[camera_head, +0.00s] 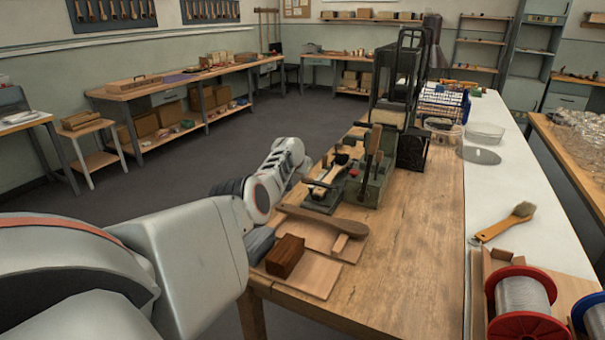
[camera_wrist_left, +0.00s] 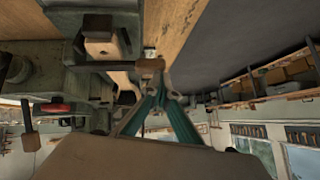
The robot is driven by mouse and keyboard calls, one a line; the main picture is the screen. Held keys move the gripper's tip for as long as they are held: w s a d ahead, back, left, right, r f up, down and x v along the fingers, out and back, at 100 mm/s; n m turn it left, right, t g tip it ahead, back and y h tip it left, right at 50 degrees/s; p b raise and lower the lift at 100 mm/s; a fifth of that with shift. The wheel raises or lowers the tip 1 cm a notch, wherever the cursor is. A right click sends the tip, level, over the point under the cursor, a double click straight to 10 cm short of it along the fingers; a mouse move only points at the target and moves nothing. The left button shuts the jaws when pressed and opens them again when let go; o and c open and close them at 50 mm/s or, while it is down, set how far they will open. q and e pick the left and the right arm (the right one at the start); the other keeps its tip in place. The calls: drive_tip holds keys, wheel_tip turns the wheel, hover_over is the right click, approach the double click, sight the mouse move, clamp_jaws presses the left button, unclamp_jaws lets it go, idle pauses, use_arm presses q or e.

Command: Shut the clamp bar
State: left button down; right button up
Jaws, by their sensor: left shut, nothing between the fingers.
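The green bench fixture (camera_head: 376,182) stands on the wooden bench, with upright wooden-handled levers (camera_head: 374,140) on it. A low dark clamp section (camera_head: 322,200) with pale and tan parts sits at its left side. My left arm reaches in from the left, and its gripper is beside that section; the fingertips are hard to make out there. In the left wrist view the teal fingers of my left gripper (camera_wrist_left: 157,90) meet at their tips, shut and empty. The tips are close to a tan knob (camera_wrist_left: 150,63) at the end of a dark bar (camera_wrist_left: 100,66). I cannot tell whether they touch it. My right gripper is not in view.
A dark wood block (camera_head: 285,257) and a brown brush-shaped piece (camera_head: 325,220) lie on boards at the near bench edge. A tall dark machine (camera_head: 408,90) stands behind the fixture. Wire spools (camera_head: 522,300) and a brush (camera_head: 505,222) are at right. The bench middle is clear.

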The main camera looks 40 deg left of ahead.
use_arm(q)
drive_tip(key=s+d+r+p, duration=0.1)
drive_tip(key=s+r+p, duration=0.6)
drive_tip(key=r, duration=0.4)
drive_tip(key=shift+d, duration=0.3)
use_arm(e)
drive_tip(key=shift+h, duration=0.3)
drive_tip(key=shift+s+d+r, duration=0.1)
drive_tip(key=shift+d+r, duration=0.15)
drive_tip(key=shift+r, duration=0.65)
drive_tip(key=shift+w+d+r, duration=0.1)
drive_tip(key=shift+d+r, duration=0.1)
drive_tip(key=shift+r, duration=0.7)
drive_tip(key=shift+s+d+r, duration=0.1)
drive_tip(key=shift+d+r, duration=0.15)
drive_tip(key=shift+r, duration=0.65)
